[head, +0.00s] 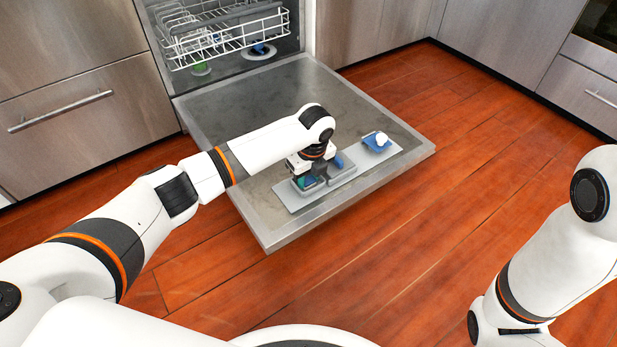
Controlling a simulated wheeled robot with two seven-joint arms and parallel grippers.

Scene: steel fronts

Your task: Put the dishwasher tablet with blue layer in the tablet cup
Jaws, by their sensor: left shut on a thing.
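My left gripper (308,180) points down over the left end of a grey panel (291,200) on the open dishwasher door. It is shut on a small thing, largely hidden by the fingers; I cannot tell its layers. Small green and blue patches show at the fingertips. A small blue piece (339,160) shows on the panel just right of the gripper. A blue piece with a white top (377,141) sits at the panel's right end, apart from the gripper. The tablet cup cannot be made out clearly, as the gripper covers part of the panel. My right gripper is out of view.
The dishwasher door (240,97) lies open and flat, with bare steel around the panel. A white wire rack (225,35) is inside the machine behind. Steel drawer fronts (80,100) stand at the left. The wooden floor (440,190) is clear at the right.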

